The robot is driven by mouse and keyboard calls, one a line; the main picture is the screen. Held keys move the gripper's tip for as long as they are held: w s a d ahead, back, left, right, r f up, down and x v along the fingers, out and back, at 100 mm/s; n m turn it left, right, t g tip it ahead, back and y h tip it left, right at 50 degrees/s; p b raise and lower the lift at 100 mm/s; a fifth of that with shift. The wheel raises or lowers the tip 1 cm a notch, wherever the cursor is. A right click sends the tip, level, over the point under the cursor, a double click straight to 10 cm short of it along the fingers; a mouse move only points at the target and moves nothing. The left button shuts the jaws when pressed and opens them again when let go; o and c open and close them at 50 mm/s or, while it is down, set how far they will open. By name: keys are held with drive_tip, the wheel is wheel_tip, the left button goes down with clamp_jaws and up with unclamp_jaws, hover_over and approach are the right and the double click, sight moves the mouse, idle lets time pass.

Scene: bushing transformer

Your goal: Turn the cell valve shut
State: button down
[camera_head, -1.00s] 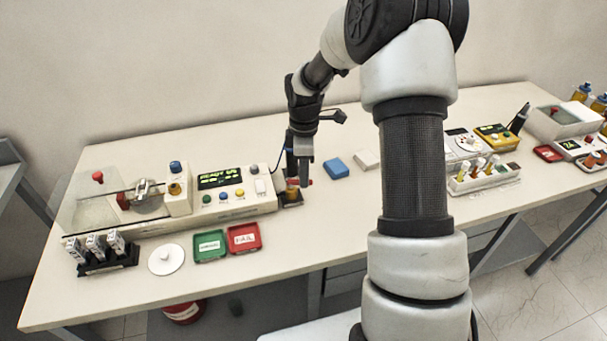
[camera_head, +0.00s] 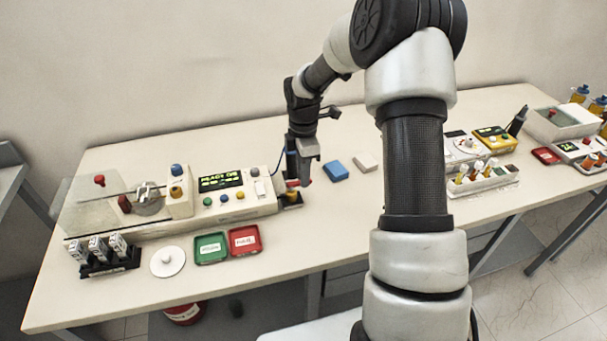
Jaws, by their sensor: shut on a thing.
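The cell valve appears to be the small orange-and-red fitting (camera_head: 292,184) on a dark base at the right end of the white test unit (camera_head: 232,207). My gripper (camera_head: 303,178) points down at this fitting and is shut on its upper part. The fingers and wrist cover much of it, so the handle's angle cannot be told. The unit's display (camera_head: 220,180) is lit with green text, too small to read surely.
A green tray (camera_head: 211,248) and a red tray (camera_head: 245,240) lie in front of the unit. A white round lid (camera_head: 168,261) and a dark rack (camera_head: 110,264) stand at the left.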

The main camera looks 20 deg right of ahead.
drive_tip(key=c, duration=1.8)
unclamp_jaws()
drive_tip(key=shift+o, duration=0.2)
wheel_tip(320, 180, up, 18)
drive_tip(key=shift+f, duration=0.25)
drive_tip(key=s+a+r+m+t, duration=0.2)
drive_tip(key=s+r+m, duration=0.2)
drive_tip(key=s+m, duration=0.5)
drive_tip(key=s+a+r+m+t, duration=0.2)
drive_tip(key=s+m, duration=0.7)
drive_tip(key=s, duration=1)
drive_tip(key=shift+r+t, duration=0.8)
drive_tip(key=shift+r, duration=0.1)
